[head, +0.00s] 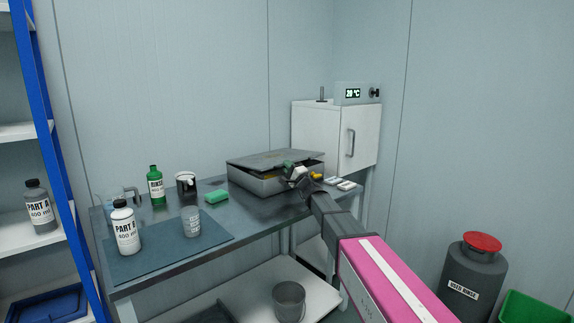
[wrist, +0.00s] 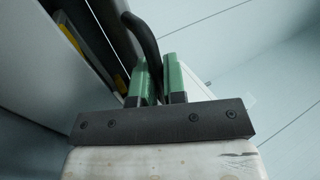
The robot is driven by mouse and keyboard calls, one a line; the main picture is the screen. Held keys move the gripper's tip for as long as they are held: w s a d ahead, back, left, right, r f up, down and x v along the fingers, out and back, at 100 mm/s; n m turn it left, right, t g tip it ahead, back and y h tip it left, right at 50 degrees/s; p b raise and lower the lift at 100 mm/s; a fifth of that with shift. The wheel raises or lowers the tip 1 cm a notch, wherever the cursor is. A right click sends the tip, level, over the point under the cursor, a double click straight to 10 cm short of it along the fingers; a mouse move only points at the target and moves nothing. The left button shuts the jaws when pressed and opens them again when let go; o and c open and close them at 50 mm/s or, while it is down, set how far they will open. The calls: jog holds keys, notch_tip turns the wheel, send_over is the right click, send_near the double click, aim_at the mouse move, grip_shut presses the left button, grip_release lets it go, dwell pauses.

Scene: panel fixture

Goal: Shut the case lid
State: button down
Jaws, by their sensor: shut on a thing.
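The grey case (head: 255,182) sits on the back right of the dark workbench. Its lid (head: 272,157) is tilted, low over the case, with a dark gap along the right side. My gripper (head: 290,167) is at the lid's front right edge. In the wrist view, the green fingers of my gripper (wrist: 161,75) are closed around a black curved handle (wrist: 142,35), which appears to belong to the lid. The dark gap and a yellow strip (wrist: 70,35) show to the left of it. Most of the case's inside is hidden.
A white cabinet (head: 325,135) stands behind the case. Small pale items (head: 340,183) lie right of it.

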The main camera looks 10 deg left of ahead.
dwell(0.3)
jog(key=c, duration=1.5)
grip_release()
jog(key=v, duration=1.1)
jog(key=shift+a+f, duration=0.1)
